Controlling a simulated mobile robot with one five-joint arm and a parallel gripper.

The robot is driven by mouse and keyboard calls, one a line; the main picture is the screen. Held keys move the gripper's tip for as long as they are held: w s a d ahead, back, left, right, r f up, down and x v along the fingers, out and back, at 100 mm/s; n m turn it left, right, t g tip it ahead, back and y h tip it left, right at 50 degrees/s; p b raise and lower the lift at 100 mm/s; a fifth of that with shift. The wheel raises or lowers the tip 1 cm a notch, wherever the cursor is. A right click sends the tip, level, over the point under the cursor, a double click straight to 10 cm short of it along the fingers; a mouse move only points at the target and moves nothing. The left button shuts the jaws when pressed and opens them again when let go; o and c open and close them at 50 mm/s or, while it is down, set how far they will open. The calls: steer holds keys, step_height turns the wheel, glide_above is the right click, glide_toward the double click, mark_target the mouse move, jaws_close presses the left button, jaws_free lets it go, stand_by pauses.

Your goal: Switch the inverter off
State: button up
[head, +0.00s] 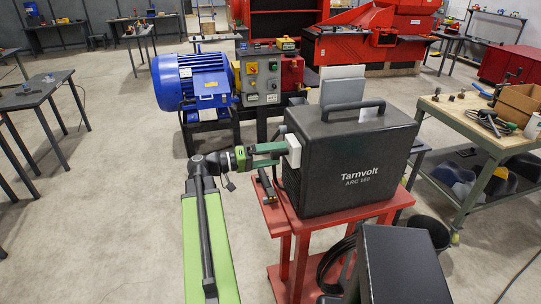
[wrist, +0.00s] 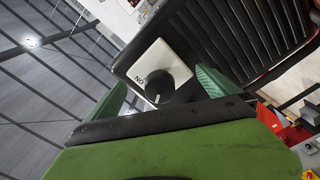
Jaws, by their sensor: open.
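In the wrist view the plate (wrist: 162,53) carries a round black knob (wrist: 160,84) with a white pointer mark toward the bottom of the picture. Letters reading "ON", turned over, are left of the knob. My gripper (head: 280,154) is open at the plate, its green fingers on either side of the knob in the wrist view (wrist: 161,86). Contact with the knob cannot be told.
A blue motor (head: 190,82) and a grey control box (head: 260,75) with buttons stand behind. A workbench (head: 480,125) with tools is at right. A dark table (head: 40,92) is at left. A dark box (head: 403,265) is in front. Open floor lies at left.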

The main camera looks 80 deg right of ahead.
steer(key=shift+w, duration=0.1)
steer(key=v, duration=0.7)
stand_by(0.4)
